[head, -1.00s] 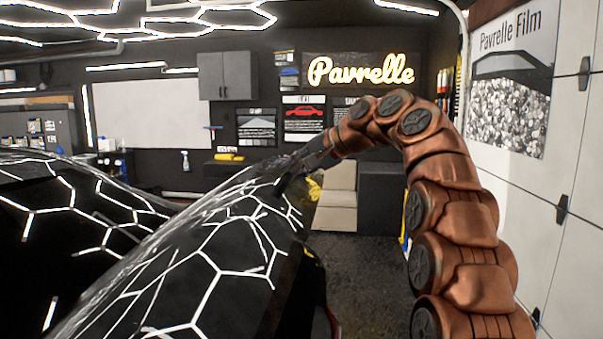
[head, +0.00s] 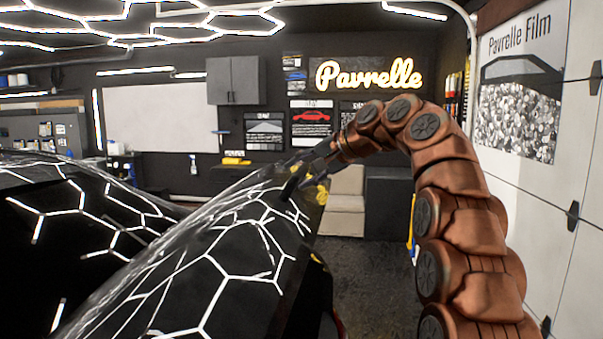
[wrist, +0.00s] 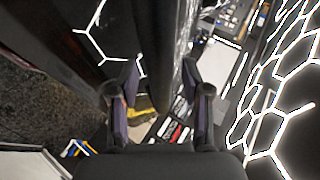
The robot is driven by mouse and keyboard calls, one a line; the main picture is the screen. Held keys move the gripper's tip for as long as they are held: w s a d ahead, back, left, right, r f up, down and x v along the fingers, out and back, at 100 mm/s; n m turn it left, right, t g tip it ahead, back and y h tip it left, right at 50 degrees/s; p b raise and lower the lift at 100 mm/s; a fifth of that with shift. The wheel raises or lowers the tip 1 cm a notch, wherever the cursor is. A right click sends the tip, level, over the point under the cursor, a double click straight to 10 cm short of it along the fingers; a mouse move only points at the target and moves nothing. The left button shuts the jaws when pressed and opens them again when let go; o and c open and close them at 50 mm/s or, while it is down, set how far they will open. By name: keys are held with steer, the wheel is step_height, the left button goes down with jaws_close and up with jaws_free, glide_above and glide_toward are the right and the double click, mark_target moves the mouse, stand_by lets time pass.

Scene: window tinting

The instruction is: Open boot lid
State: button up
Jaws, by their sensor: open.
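The black car's glossy rear bodywork, with the boot lid (head: 235,235), fills the lower left of the head view and mirrors the hexagon lights. I cannot tell the lid's seam or how far it is raised. My gripper (head: 291,186) is at the far end of this panel, close to its edge; contact is unclear. In the wrist view my gripper (wrist: 162,85) has its two fingers apart. A dark panel edge runs between and beyond them, but I see nothing clamped. A red tail light (head: 339,326) shows low beside the car.
A pale cabinet (head: 343,203) and a dark one (head: 388,205) stand behind the gripper. A white wall panel with a film poster (head: 520,90) is at right. Dark floor (head: 370,280) is clear between car and arm.

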steer(key=v, duration=0.7)
steer(key=shift+s+d+r, duration=0.15)
steer(key=shift+r, duration=0.05)
stand_by(0.4)
